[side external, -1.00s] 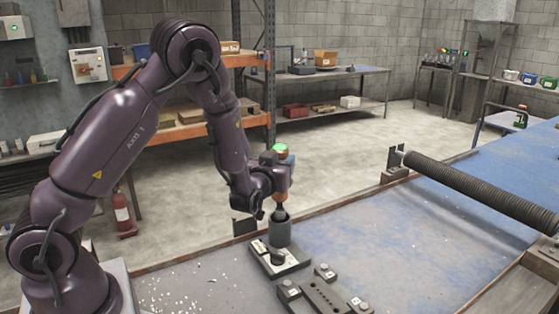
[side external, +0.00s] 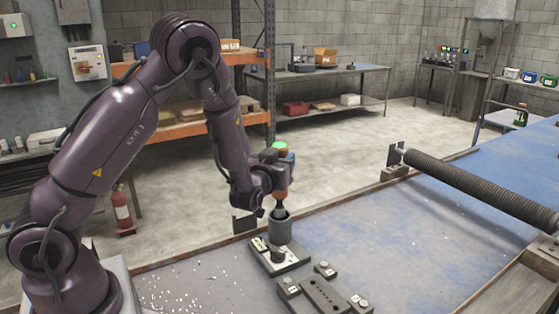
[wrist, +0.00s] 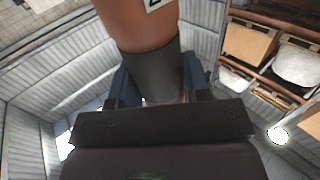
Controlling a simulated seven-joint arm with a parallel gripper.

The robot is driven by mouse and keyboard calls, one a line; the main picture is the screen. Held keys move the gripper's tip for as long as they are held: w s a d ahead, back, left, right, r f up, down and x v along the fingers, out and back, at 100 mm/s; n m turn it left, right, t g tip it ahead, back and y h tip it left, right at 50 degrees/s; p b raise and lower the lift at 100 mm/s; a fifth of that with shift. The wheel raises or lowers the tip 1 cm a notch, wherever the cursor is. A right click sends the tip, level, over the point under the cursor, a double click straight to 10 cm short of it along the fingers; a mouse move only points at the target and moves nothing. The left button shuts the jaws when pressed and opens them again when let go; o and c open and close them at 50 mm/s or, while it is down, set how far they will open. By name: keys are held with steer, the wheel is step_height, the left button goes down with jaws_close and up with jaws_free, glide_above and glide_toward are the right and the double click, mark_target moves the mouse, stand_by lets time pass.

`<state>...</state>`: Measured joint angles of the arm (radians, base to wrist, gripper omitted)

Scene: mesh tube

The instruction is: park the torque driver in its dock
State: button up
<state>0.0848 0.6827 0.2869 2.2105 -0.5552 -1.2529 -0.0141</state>
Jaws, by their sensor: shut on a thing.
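The torque driver, with an orange-brown body (side external: 281,187) and a dark lower end, stands upright in my gripper (side external: 279,178). My gripper is shut on it. The dock is a grey upright cup (side external: 279,230) on a dark base plate. The driver's dark lower end is at the cup's mouth; how far it reaches inside is hidden by the rim. In the wrist view the driver's orange-brown body and dark grey collar (wrist: 157,75) rise between blue parts of my gripper (wrist: 155,88). The driver's lower end is not visible there.
A dark fixture block (side external: 322,296) with several knobs lies just in front of the dock. A long ribbed roller (side external: 480,188) spans the right side of the blue-grey worktop (side external: 370,225). The worktop between dock and roller is clear.

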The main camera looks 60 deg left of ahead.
steer(key=shift+f, duration=3.75)
stand_by(3.1)
steer(key=o, duration=1.1)
steer(key=shift+f, duration=0.1)
